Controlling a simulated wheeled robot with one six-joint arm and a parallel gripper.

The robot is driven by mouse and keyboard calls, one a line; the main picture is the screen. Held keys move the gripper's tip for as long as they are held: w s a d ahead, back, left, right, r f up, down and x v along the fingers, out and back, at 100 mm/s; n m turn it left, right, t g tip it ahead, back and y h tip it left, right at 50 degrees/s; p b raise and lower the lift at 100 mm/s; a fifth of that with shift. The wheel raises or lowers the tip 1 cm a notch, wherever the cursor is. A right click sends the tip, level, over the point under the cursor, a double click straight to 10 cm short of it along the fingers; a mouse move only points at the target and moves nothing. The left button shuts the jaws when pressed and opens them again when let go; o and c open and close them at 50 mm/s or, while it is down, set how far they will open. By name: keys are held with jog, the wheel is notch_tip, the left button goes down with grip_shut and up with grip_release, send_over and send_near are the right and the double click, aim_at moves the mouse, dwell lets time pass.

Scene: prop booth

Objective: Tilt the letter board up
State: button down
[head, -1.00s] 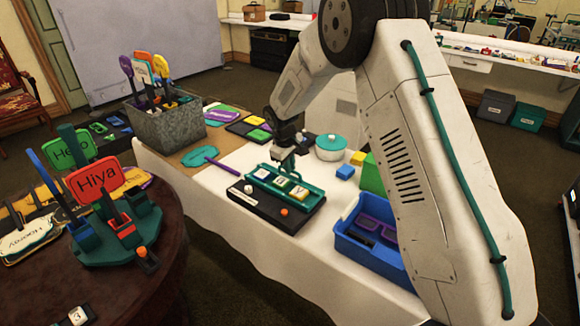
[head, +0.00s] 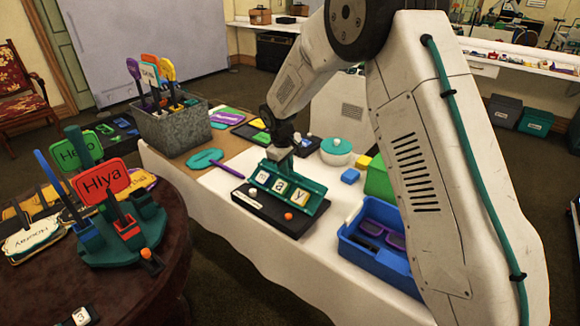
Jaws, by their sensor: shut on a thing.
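The letter board (head: 312,204) is a teal tray with letter tiles in it, on a black base (head: 262,208) on the white-covered table. Its tiles show "a" and "y", and another is partly hard to read. The board is tilted up, its face turned toward the camera. A white knob (head: 253,192) and an orange knob (head: 288,216) sit on the base in front of it. My gripper (head: 281,163) is at the board's far upper edge, shut on it. The fingertips are small and partly hidden behind the board.
A blue bin (head: 350,244) with dark items stands right of the base. A teal paddle (head: 205,158) lies to the left. A round table (head: 165,270) with sign holders is at front left.

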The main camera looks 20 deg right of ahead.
jog(key=shift+s+a+f, duration=0.3)
jog(key=shift+s+a, duration=0.25)
jog(key=shift+s, duration=0.05)
jog(key=c, duration=1.5)
grip_release()
jog(key=shift+a+r, duration=0.1)
jog(key=shift+a, duration=0.1)
jog(key=shift+d+r, duration=0.1)
jog(key=shift+d, duration=0.15)
jog(key=shift+w, duration=0.15)
jog(key=shift+r, duration=0.1)
notch_tip(320, 180, up, 8)
jog(key=a, duration=0.1)
jog(key=shift+s+f, duration=0.2)
jog(key=shift+s, duration=0.2)
jog(key=shift+s, duration=0.1)
